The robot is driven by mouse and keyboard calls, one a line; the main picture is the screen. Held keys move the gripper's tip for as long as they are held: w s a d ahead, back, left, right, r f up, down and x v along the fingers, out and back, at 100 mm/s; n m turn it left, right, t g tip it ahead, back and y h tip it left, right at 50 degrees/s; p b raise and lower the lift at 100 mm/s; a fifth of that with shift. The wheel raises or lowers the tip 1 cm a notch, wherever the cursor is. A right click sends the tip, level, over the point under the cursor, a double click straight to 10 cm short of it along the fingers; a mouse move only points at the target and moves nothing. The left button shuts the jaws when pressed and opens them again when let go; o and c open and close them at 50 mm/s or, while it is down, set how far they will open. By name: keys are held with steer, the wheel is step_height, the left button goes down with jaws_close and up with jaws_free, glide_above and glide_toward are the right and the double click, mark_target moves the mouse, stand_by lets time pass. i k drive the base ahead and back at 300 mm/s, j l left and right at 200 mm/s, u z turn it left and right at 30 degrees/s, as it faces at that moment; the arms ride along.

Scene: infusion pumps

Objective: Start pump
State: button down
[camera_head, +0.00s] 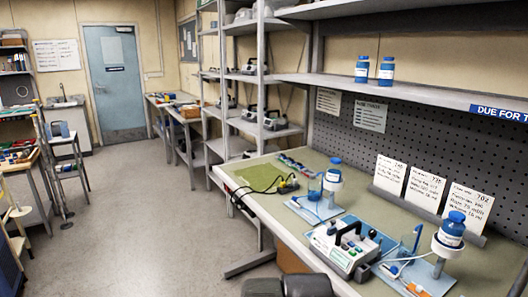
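An infusion pump (341,250), a pale box with a black carrying handle, stands on the bench near its front edge. Its front panel faces down and left; its markings are too small to read. A blue bottle (452,228) sits on a white stand to the right of the pump, with tubing and an orange piece at its base. A second blue bottle (333,170) on a stand is behind the pump, with a blue beaker-like cup beside it. I cannot make out my gripper; a dark rounded shape at the bottom edge is unclear.
Three white cards (427,187) lean in a rack along the pegboard. A green mat (254,176) and a black cable lie on the bench's far left. Two blue bottles stand on the shelf (430,88) above. Open floor (150,220) lies left of the bench.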

mark_target(328, 249)
steer(key=k+j, duration=0.2)
steer(key=l, duration=0.15)
steer(key=k+j+u, duration=0.15)
steer(key=k, duration=0.25)
steer(key=k+j+u, duration=0.15)
steer(key=k, duration=0.25)
